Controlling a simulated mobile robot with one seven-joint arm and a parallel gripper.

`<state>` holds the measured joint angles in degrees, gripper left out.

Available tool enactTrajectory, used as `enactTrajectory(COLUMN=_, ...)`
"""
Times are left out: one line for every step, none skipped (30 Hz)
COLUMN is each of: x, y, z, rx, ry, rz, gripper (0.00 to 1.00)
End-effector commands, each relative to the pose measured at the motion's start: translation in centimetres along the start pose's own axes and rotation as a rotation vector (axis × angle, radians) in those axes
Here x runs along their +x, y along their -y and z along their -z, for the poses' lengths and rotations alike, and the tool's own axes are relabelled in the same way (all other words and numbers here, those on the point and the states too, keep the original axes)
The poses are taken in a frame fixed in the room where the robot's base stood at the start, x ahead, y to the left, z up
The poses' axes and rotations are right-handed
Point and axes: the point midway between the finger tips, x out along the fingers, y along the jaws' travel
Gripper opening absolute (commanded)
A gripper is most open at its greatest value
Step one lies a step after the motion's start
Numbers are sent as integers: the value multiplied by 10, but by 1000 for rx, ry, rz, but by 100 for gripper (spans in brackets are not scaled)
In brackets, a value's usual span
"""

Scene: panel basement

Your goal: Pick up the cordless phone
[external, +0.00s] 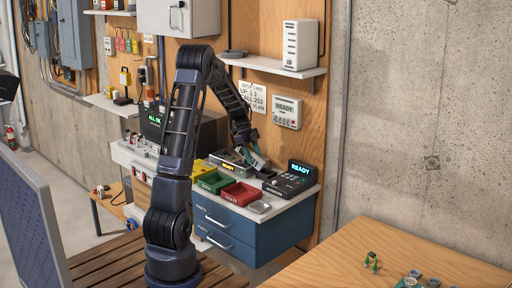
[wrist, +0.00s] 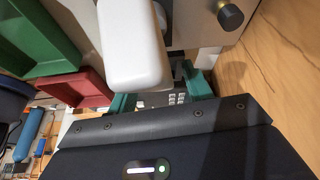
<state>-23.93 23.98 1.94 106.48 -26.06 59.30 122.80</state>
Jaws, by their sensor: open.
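My gripper (external: 257,160) reaches down over the workbench's right part, by a black device with a lit READY screen (external: 299,169). In the wrist view my gripper's teal fingers (wrist: 162,95) are apart. Between and below them shows a dark surface with small pale keys (wrist: 176,98), which looks like the phone's keypad; the gripper's body hides much of it. A white rounded block (wrist: 134,45) lies just above the fingers in that view. I cannot tell whether it is part of the phone. I see nothing clearly gripped.
A green tray (external: 214,181) and a red tray (external: 240,194) stand left of the gripper. A grey box with an amber display (external: 229,166) is behind them; its black knob (wrist: 230,16) shows in the wrist view. A wooden panel rises behind. A blue drawer unit (external: 232,229) is below.

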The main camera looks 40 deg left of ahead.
Motion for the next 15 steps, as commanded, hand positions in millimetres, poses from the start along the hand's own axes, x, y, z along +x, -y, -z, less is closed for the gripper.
enactTrajectory(x=0, y=0, z=0, rx=0, ry=0, rz=0, gripper=50)
enactTrajectory(x=0, y=0, z=0, rx=0, ry=0, rz=0, gripper=50)
enactTrajectory(x=0, y=0, z=0, rx=0, ry=0, rz=0, gripper=50)
enactTrajectory(x=0, y=0, z=0, rx=0, ry=0, rz=0, gripper=50)
enactTrajectory(x=0, y=0, z=0, rx=0, ry=0, rz=0, gripper=50)
enactTrajectory(x=1, y=0, z=0, rx=0, ry=0, rz=0, gripper=50)
enactTrajectory(x=1, y=0, z=0, rx=0, ry=0, rz=0, gripper=50)
enactTrajectory(x=1, y=0, z=-1, rx=-1, ry=0, rz=0, gripper=50)
enactTrajectory(x=2, y=0, z=-1, rx=-1, ry=0, rz=0, gripper=50)
enactTrajectory(x=2, y=0, z=-1, rx=-1, ry=0, rz=0, gripper=50)
enactTrajectory(x=2, y=0, z=-1, rx=-1, ry=0, rz=0, gripper=50)
enactTrajectory(x=3, y=0, z=-1, rx=-1, ry=0, rz=0, gripper=50)
enactTrajectory(x=3, y=0, z=-1, rx=-1, ry=0, rz=-1, gripper=50)
enactTrajectory(x=3, y=0, z=-1, rx=-1, ry=0, rz=-1, gripper=50)
enactTrajectory(x=4, y=0, z=-2, rx=0, ry=-1, rz=-1, gripper=50)
